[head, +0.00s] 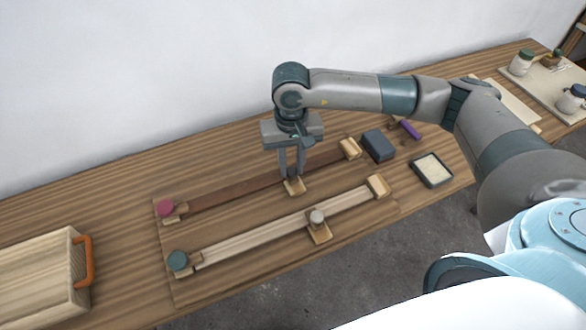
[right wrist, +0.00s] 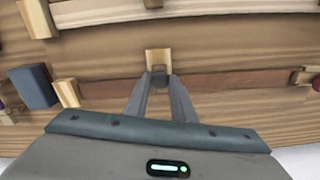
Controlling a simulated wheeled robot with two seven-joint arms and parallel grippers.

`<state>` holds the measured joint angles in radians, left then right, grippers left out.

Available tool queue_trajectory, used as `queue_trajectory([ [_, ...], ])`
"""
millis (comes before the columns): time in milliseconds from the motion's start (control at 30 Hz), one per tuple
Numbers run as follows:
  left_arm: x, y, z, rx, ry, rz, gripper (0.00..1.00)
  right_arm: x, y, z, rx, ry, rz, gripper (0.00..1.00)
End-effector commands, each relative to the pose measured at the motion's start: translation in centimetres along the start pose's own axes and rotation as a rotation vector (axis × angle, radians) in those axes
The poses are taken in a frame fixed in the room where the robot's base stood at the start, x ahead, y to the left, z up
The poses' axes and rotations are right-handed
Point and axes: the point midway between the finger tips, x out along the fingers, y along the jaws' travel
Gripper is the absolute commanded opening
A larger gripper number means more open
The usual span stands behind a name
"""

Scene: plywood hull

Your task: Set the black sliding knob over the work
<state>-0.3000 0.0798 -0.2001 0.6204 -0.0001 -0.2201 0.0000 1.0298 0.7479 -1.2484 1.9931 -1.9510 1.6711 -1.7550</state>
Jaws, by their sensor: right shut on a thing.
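The black sliding knob (right wrist: 158,82) sits on a pale wooden slider (head: 295,187) on the dark brown rail (head: 235,191). My right gripper (head: 292,176) points down over that slider, a little right of the rail's middle in the head view. It is shut on the knob, which its fingers mostly hide. In the right wrist view the slider's pale plate (right wrist: 158,58) shows just beyond the fingertips. A second, pale rail (head: 260,232) runs parallel in front, with a grey-white knob (head: 317,216) on its own slider (head: 320,235). My left gripper is out of view.
A red disc (head: 165,208) and a green disc (head: 178,260) mark the rails' left ends. Right of the rails are a blue-grey block (head: 378,146), a purple piece (head: 411,129) and a cream-filled tray (head: 432,169). A wooden box (head: 40,275) with orange handle stands left.

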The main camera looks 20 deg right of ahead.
Motion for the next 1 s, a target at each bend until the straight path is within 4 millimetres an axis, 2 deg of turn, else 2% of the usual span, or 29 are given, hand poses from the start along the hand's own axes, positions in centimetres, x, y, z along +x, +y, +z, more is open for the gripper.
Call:
queue_trajectory([
  [133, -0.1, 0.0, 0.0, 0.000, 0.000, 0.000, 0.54, -0.1, 0.0, 0.0, 0.001, 0.002, 0.000, 0.00],
  [167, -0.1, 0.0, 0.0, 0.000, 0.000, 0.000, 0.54, -0.1, 0.0, 0.0, 0.001, 0.002, 0.000, 0.30],
  [200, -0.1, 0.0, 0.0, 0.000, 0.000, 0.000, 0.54, -0.1, 0.0, 0.0, 0.001, 0.001, 0.000, 0.39],
  [233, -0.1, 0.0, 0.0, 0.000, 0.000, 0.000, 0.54, -0.1, 0.0, 0.0, 0.001, 0.001, 0.000, 0.42],
  [667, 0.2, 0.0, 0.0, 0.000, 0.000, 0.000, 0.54, -0.4, 0.0, -0.1, 0.000, 0.002, -0.001, 0.42],
  [867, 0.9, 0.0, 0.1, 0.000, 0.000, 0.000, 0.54, -2.2, 0.0, -0.1, 0.000, 0.004, -0.002, 0.42],
  [1000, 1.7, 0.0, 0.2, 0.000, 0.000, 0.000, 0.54, -4.4, -0.1, -0.2, 0.000, 0.006, -0.003, 0.42],
])
